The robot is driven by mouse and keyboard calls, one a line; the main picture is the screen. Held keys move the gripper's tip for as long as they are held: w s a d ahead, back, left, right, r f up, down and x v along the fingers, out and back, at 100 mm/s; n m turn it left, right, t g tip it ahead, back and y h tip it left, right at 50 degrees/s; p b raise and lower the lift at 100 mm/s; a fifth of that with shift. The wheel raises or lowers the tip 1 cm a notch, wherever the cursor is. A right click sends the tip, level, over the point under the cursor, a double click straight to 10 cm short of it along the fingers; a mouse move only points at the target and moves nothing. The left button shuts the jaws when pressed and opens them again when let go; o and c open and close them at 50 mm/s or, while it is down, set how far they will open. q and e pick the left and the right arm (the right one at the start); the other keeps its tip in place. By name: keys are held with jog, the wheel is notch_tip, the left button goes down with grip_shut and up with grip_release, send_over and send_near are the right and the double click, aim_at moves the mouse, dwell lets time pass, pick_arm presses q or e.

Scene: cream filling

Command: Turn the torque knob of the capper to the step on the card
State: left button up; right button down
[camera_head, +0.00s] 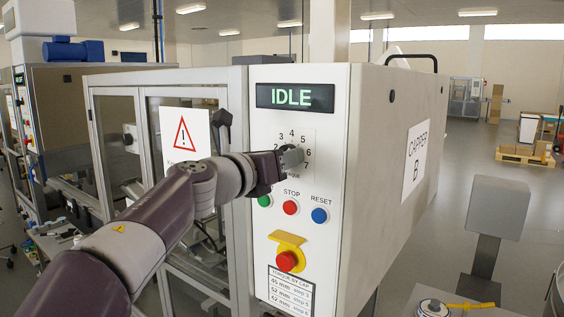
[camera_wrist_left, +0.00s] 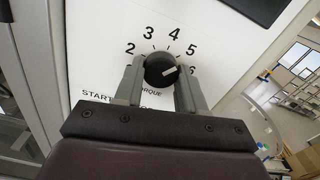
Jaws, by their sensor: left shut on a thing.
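The capper (camera_head: 345,200) has a white front panel with a lit display (camera_head: 295,97) reading IDLE. The torque knob (camera_wrist_left: 160,70) is black with a white pointer mark, which points right, close to the 6. Numbers 2 to 6 show around it in the left wrist view. My left gripper (camera_head: 291,158) is shut on the knob, one finger on each side; it also shows in the left wrist view (camera_wrist_left: 160,84). In the head view the gripper hides most of the knob. The card (camera_head: 291,291) is low on the panel; its step figures are too small to read surely.
Below the knob are a green START button (camera_head: 264,201), a red STOP button (camera_head: 290,207) and a blue RESET button (camera_head: 320,215). A red emergency button (camera_head: 287,261) on yellow juts out lower down. A glazed guard door (camera_head: 188,110) stands left of the panel.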

dwell(0.4)
pick_arm(q)
jog(key=o, duration=1.1)
jog(key=shift+c, duration=0.2)
jog(key=b+v, duration=0.4)
jog(key=v, duration=0.8)
jog(key=shift+s+a+b, duration=0.15)
jog(key=shift+s+b, duration=0.05)
jog(key=shift+b, duration=0.1)
